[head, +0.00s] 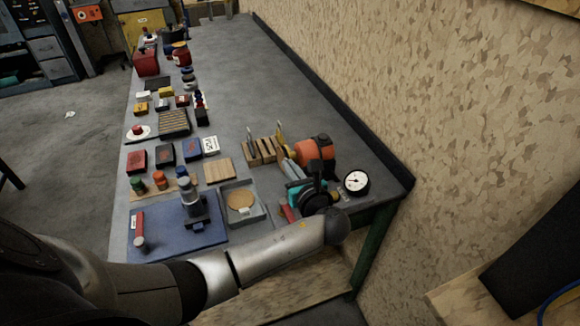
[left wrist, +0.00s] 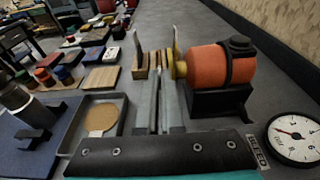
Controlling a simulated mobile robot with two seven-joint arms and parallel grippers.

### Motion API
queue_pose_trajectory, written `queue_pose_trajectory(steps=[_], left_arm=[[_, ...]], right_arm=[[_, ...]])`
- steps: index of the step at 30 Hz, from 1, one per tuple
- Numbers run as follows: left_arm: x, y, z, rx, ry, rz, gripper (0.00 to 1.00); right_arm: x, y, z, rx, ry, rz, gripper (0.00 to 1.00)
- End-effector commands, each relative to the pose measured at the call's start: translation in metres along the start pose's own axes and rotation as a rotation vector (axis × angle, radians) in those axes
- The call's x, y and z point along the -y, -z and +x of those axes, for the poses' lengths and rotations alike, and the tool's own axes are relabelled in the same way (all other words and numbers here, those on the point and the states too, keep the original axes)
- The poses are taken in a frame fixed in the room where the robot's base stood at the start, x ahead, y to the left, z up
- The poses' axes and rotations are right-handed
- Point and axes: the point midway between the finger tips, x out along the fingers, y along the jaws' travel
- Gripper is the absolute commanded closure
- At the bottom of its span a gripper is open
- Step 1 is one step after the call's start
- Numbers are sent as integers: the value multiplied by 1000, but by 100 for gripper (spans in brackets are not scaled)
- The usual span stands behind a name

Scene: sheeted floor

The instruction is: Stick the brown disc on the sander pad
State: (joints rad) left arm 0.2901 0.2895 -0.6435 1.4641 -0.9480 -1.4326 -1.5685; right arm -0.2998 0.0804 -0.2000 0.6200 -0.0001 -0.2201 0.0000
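The brown disc (head: 240,199) lies flat in a shallow grey tray (head: 262,212) on the bench; it also shows in the left wrist view (left wrist: 101,117). The orange sander (head: 316,149) rests on a black stand, its yellowish pad (left wrist: 180,66) facing left and seen nearly edge-on. My left gripper (left wrist: 161,75) is over the bench between tray and sander, pointing toward the back. Its grey fingers lie close together with nothing visible between them. It is apart from the disc, which is to its left. My right gripper is out of view.
A wooden rack (head: 262,151) stands beyond my left fingers. A round gauge (head: 356,181) is at the right. A blue mat (head: 170,241) with a grey-and-black device is left of the tray. Several small boxes line the bench's left side; its back right is clear.

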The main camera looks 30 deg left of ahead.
Motion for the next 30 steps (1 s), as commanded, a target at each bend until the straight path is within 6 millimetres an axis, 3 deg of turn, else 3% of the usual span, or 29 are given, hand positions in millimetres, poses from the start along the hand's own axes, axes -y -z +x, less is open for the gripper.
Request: queue_pose_trajectory(steps=[14, 15, 23, 30], left_arm=[[8, 0, 0, 0, 1, -1, 100], [8, 0, 0, 0, 1, -1, 93], [8, 0, 0, 1, 1, -1, 63], [8, 0, 0, 0, 0, 0, 61]], right_arm=[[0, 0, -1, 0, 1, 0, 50], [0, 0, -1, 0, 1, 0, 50], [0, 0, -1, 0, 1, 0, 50], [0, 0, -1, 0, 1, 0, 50]])
